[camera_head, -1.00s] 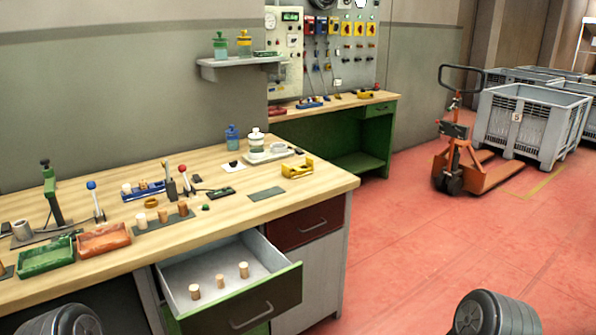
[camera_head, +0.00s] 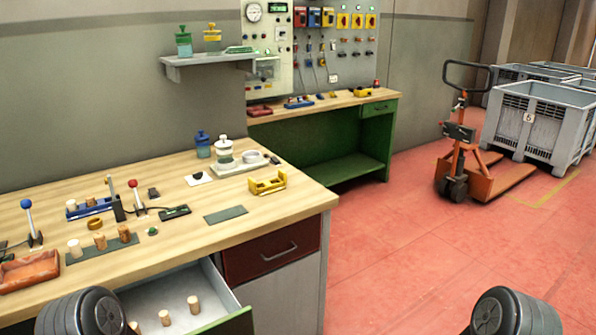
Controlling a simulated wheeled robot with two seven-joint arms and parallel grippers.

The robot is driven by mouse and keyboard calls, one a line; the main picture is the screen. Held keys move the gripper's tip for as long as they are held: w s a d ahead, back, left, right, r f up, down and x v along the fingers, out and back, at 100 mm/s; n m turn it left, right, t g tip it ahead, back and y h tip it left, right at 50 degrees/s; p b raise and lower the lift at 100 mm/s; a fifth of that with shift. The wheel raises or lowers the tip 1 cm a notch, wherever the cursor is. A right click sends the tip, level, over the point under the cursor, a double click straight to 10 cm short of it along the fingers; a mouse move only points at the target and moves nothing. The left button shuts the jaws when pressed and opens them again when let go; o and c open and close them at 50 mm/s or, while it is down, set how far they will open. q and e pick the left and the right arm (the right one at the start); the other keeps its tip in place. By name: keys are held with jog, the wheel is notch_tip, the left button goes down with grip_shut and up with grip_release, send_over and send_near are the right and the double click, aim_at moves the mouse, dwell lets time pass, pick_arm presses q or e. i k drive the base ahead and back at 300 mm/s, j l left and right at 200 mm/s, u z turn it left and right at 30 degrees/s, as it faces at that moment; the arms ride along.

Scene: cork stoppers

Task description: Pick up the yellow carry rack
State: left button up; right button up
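The yellow carry rack (camera_head: 267,183) stands on the wooden workbench (camera_head: 290,205), near its right end. It is a small open frame with raised ends. It is apart from the grey-green mat (camera_head: 226,215) in front of it and the white tray behind it. Nothing holds it. Dark rounded parts of my own arms show at the bottom left and bottom right edges. Neither gripper's fingers are in view.
A drawer (camera_head: 175,300) with cork stoppers stands open at the bench front. A white tray (camera_head: 235,165) with a jar and a blue bottle (camera_head: 203,144) stand behind the rack. A red tray (camera_head: 30,270) lies at left. An orange pallet truck (camera_head: 462,165) stands on the open red floor.

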aim_at(266, 187)
jog(key=i+l+z, duration=0.1)
jog(key=i+l, duration=1.45)
